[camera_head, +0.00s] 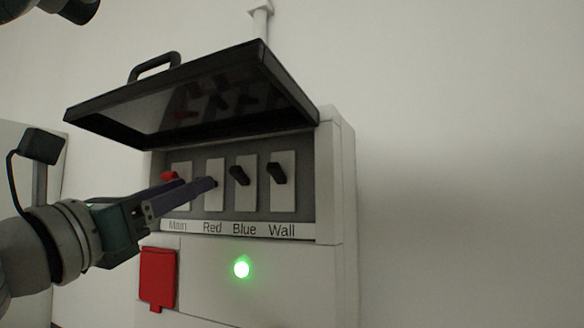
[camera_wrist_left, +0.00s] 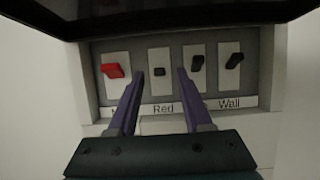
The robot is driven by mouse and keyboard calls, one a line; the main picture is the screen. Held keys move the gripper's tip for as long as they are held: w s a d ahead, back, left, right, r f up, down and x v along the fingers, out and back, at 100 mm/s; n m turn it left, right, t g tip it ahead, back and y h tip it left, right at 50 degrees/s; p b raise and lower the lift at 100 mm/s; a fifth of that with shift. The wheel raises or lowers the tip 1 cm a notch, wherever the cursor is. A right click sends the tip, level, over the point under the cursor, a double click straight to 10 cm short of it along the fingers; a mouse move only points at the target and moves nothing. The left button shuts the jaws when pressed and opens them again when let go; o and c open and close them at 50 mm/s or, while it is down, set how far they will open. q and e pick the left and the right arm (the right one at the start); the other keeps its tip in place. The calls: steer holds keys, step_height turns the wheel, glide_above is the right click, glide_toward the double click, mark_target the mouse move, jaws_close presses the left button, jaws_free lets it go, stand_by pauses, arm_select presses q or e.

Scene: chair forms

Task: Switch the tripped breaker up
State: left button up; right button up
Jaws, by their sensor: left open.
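The breaker box (camera_head: 335,190) has a row of labelled switches. The Main switch (camera_head: 169,176) has a red lever, also in the left wrist view (camera_wrist_left: 113,71). The Blue switch (camera_head: 239,175) and Wall switch (camera_head: 277,172) have black levers tilted up. The Red switch's black lever looks shorter and sits lower than its neighbours in the left wrist view (camera_wrist_left: 159,72); in the head view my fingers mostly hide it. My left gripper (camera_head: 205,185) is open at the Red switch, with its purple fingers either side of that lever in the wrist view. Contact cannot be told.
The black-framed lid (camera_head: 200,105) is raised above the switches and overhangs my left gripper. A green light (camera_head: 241,269) glows below the labels, beside a red flap (camera_head: 157,277). The wall to the right is bare.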

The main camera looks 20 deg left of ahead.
arm_select(q)
steer(key=shift+p+x, duration=0.5)
steer(key=shift+x, duration=0.7)
steer(key=shift+f, duration=0.1)
steer(key=shift+c, duration=0.2)
jaws_close()
